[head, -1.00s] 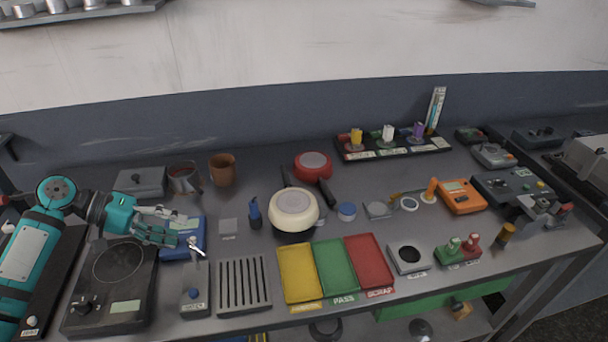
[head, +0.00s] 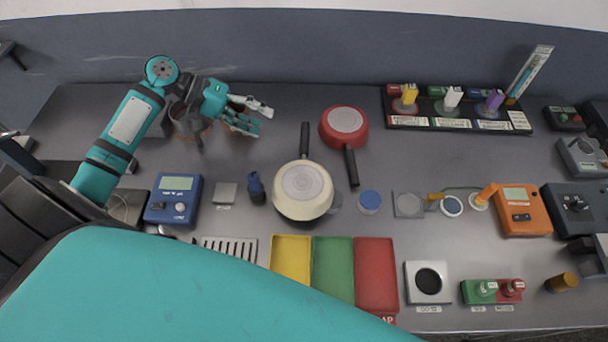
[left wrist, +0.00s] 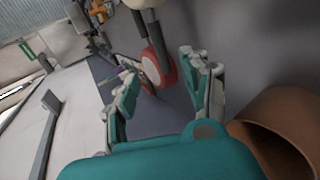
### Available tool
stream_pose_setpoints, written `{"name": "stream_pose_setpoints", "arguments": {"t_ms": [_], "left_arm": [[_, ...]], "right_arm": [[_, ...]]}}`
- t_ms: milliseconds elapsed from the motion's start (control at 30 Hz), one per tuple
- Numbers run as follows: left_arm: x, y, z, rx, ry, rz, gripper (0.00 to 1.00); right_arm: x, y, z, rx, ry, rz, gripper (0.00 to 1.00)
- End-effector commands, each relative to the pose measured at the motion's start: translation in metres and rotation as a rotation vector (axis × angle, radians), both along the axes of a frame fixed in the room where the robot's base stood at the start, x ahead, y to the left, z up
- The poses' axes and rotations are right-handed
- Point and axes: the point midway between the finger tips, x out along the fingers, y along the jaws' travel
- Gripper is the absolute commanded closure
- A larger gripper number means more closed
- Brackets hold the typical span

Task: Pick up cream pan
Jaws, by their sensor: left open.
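The cream pan (head: 303,190) lies on the grey bench in the head view, its pale base facing up and its dark handle pointing to the back. My left gripper (head: 264,121) is open and empty, behind and to the left of the pan, with its fingers pointing right toward the handle's side and apart from it. In the left wrist view the open fingers (left wrist: 160,70) frame the red pan in the distance. A cream shape at the top edge there looks like part of the cream pan. My right gripper is not in view.
A red pan (head: 344,126) lies behind and right of the cream pan. A brown mug (left wrist: 275,130) is close beside my left gripper. Bare bench lies left of the handle.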

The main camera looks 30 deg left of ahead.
Motion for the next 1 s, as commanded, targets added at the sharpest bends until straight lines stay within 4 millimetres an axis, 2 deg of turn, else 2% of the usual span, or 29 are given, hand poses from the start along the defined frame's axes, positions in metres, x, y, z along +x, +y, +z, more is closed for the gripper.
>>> {"name": "stream_pose_setpoints", "arguments": {"t_ms": [100,267,467,667,800,1000], "left_arm": [[0.010,-0.021,-0.011,-0.004,-0.001,-0.002,0.52],[0.020,-0.041,-0.027,-0.003,0.000,0.000,0.52],[0.024,-0.050,-0.036,-0.001,0.000,-0.001,0.52],[0.034,-0.071,-0.047,-0.003,0.001,0.000,0.52],[0.041,-0.083,-0.060,-0.001,0.000,0.000,0.52],[0.042,-0.087,-0.065,0.002,-0.001,0.001,0.52]], "right_arm": [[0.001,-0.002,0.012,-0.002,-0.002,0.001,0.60],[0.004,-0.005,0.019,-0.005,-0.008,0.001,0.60],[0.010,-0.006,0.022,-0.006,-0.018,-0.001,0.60],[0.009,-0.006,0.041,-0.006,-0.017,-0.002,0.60],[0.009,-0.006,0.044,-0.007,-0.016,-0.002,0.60],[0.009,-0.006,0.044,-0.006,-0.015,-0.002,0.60]]}}
